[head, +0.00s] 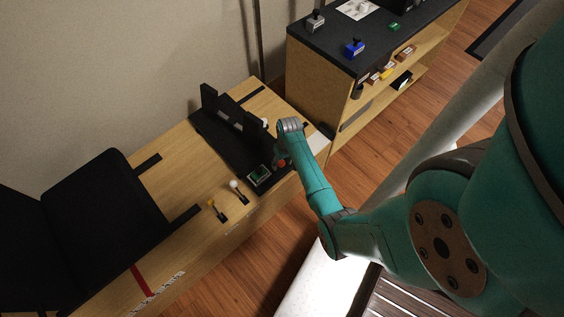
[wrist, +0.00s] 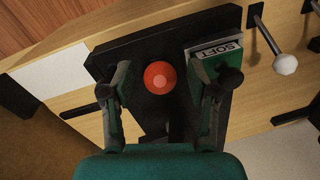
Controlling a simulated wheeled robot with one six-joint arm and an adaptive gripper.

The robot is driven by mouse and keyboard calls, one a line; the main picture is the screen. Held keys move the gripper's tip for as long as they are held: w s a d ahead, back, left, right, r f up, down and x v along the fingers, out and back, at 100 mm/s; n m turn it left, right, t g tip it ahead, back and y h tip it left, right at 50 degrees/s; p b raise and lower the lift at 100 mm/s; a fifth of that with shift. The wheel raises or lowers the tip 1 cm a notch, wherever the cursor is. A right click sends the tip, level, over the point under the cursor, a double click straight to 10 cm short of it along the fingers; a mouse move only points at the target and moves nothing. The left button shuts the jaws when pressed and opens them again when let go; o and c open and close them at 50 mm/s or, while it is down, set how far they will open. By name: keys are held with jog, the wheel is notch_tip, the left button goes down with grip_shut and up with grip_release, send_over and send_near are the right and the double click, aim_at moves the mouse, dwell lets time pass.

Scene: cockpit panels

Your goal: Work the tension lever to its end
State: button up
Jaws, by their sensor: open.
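A lever with a round red knob (wrist: 160,77) stands on a black base (wrist: 135,55) in the wrist view; I take it to be the tension lever. The knob also shows as a small red spot beside my arm in the head view (head: 281,163). Its stem is mostly hidden under the knob. My gripper (wrist: 170,85) is open, with one finger on each side of the knob and gaps between them. A green block with a white label (wrist: 213,48), seeming to read "SOFT", sits close by the right finger.
A white-knobbed lever (wrist: 285,64) stands to the right in the wrist view. A black seat (head: 100,200) is at left, and a shelf unit (head: 320,70) at the back right.

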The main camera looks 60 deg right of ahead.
grip_shut()
